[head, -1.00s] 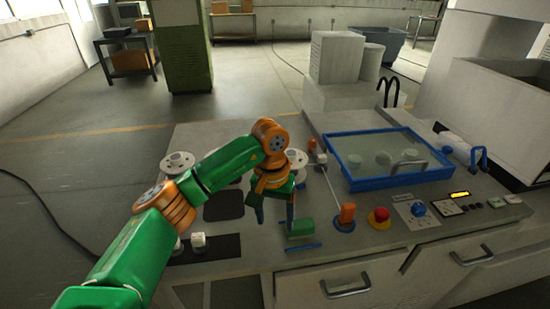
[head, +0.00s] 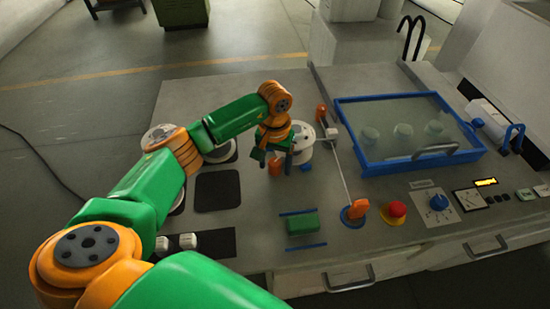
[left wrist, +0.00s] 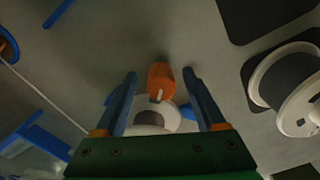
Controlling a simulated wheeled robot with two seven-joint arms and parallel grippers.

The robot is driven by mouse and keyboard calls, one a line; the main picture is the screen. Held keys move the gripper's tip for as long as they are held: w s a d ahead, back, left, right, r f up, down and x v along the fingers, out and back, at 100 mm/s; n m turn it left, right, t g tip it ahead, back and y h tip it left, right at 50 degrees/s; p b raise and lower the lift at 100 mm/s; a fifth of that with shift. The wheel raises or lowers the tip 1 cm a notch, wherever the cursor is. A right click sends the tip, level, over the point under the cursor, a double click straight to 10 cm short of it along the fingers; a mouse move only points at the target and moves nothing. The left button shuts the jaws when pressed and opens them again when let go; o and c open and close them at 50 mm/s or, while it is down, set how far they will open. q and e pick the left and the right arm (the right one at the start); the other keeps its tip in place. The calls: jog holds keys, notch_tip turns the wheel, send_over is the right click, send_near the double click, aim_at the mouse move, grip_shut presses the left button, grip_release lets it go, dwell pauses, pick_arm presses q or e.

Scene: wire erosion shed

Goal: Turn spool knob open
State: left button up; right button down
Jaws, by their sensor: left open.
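The spool knob (head: 275,167) is small and orange, with a pale mark on it in the left wrist view (left wrist: 160,82). It stands beside a white spool (head: 303,150), which also shows behind it in the left wrist view (left wrist: 155,115). My left gripper (left wrist: 160,73) is open, with its blue fingers on either side of the knob and a gap on both sides. In the head view my left gripper (head: 276,160) reaches down over the knob and partly hides knob and spool. My right gripper is not in view.
An orange lever (head: 358,210) on a blue base, a red button (head: 397,209) and a green block (head: 302,224) are nearer the front. A blue-framed tank (head: 410,135) lies right. Another spool (left wrist: 290,85) shows in the left wrist view. A thin wire runs beside the tank.

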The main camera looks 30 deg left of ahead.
pick_arm(q)
jog(key=shift+w+a+f, duration=0.15)
jog(key=shift+w+f, duration=0.25)
jog(key=shift+c, duration=0.3)
jog(key=shift+s+r, duration=0.1)
grip_shut()
